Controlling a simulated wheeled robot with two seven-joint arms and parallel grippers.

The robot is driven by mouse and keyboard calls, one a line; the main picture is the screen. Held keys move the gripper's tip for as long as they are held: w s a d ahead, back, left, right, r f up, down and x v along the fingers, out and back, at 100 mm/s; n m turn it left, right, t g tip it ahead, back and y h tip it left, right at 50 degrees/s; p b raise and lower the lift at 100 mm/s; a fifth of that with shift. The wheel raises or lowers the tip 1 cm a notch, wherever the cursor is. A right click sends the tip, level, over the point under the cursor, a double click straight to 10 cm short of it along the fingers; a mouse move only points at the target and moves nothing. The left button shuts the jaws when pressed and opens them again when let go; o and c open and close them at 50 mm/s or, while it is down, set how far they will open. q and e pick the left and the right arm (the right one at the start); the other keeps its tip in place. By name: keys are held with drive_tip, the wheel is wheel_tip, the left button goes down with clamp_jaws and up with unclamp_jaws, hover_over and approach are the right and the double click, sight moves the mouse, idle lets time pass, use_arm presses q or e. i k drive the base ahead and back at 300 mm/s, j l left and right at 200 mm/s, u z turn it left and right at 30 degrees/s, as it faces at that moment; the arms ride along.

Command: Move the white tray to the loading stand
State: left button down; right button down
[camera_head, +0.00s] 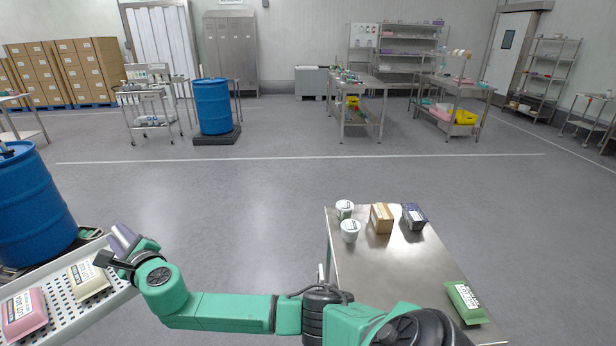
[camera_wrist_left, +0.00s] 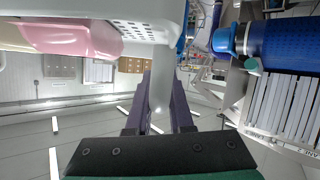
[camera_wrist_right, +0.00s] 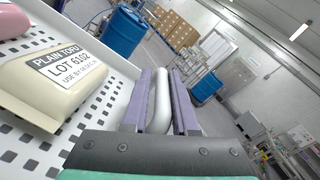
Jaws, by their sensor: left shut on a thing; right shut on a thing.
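The white tray (camera_head: 62,306) with a perforated floor is at the lower left of the head view, cut off by the frame. It carries a pink pack (camera_head: 23,312) and a cream labelled pack (camera_head: 88,280). My right gripper (camera_head: 122,242) is at the tray's far right corner. In the right wrist view its purple fingers are shut around the tray's white handle bar (camera_wrist_right: 161,95). My left gripper (camera_wrist_left: 160,90) is outside the head view. In the left wrist view it is shut on another white bar of the tray (camera_wrist_left: 150,12). Which furniture is the loading stand, I cannot tell.
A steel table (camera_head: 385,270) at right holds two white tubs, a brown box (camera_head: 381,218), a dark blue box (camera_head: 413,216) and a green pack (camera_head: 465,302). A blue drum (camera_head: 32,205) stands close behind the tray. Open floor lies in the middle.

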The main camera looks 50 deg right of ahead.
sight(383, 291)
drive_tip(key=z, duration=3.9)
drive_tip(key=k+j+z, duration=0.2)
drive_tip(key=j, duration=0.2)
drive_tip(key=j+z, duration=0.2)
drive_tip(key=j, duration=0.25)
drive_tip(key=k+j+z, duration=0.2)
drive_tip(key=j, duration=0.15)
drive_tip(key=k+j+z, duration=0.2)
drive_tip(key=j, duration=0.15)
drive_tip(key=k+j, duration=0.2)
drive_tip(key=j, duration=0.2)
drive_tip(key=k+j, duration=0.2)
drive_tip(key=j, duration=0.15)
drive_tip(key=k+j, duration=0.2)
drive_tip(key=j, duration=0.2)
drive_tip(key=k+j, duration=0.2)
drive_tip(key=j, duration=0.2)
